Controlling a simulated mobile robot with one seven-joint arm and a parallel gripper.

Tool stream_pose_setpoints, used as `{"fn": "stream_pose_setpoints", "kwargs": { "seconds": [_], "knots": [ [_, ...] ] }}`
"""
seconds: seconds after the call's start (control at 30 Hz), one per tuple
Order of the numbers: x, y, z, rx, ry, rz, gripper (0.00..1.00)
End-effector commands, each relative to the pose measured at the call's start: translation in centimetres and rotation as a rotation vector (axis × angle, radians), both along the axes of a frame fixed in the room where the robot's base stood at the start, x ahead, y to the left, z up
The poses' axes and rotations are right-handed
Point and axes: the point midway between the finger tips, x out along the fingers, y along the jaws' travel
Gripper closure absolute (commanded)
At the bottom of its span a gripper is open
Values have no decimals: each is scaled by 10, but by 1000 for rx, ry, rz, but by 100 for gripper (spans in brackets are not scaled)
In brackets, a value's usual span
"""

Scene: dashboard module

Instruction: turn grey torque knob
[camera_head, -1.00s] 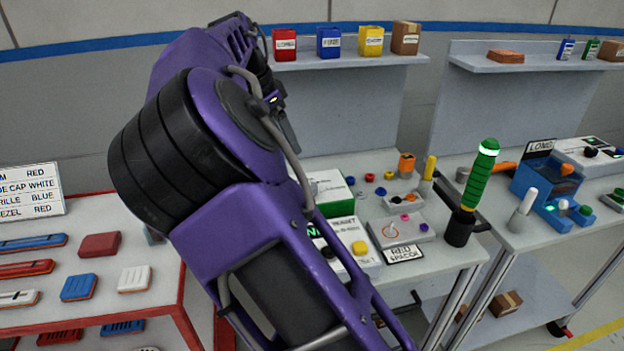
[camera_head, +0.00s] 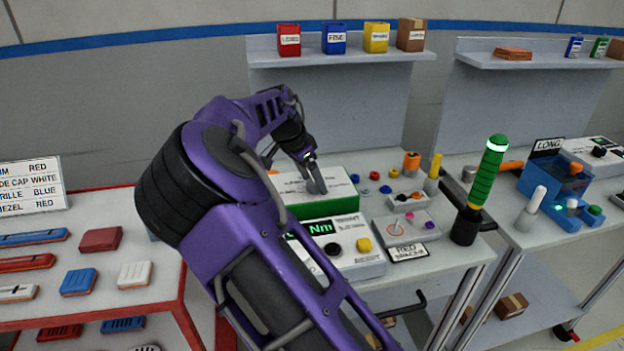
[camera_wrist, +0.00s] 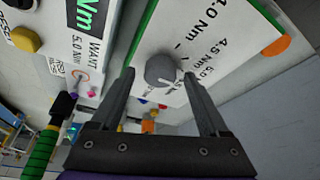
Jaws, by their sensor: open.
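The grey torque knob (camera_wrist: 161,71) sits on a white panel (camera_wrist: 205,50) printed with Nm values, in the wrist view. Its white pointer mark faces the lower right there. My gripper (camera_wrist: 160,85) is open, with one finger on each side of the knob in the picture; I cannot tell whether the fingers touch it. In the head view my gripper (camera_head: 316,176) is over the white-topped green box (camera_head: 325,207), and the knob is hard to make out beside the fingers. The display unit (camera_head: 340,245) in front shows green "Nm"; the wrist view shows "WANT 5.0 Nm" on it.
A yellow button (camera_head: 364,244) and a black knob (camera_head: 332,249) are on the display unit. A grey box labelled red spacer (camera_head: 405,232) stands to its right. A green-handled tool (camera_head: 485,175) stands upright at the bench's right edge. A shelf (camera_head: 345,60) with bins is behind.

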Motion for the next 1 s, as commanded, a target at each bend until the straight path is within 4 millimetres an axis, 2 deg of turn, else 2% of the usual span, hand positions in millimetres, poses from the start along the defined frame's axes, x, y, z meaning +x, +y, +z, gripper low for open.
{"fn": "stream_pose_setpoints", "kwargs": {
  "seconds": [0.2, 0.63, 1.0],
  "knots": [
    [0, 0, 0, 0, 0, 0, 23],
    [0, 0, 0, 0, 0, 0, 100],
    [-1, 0, 0, 2, 1, 50, 100]
  ]
}}
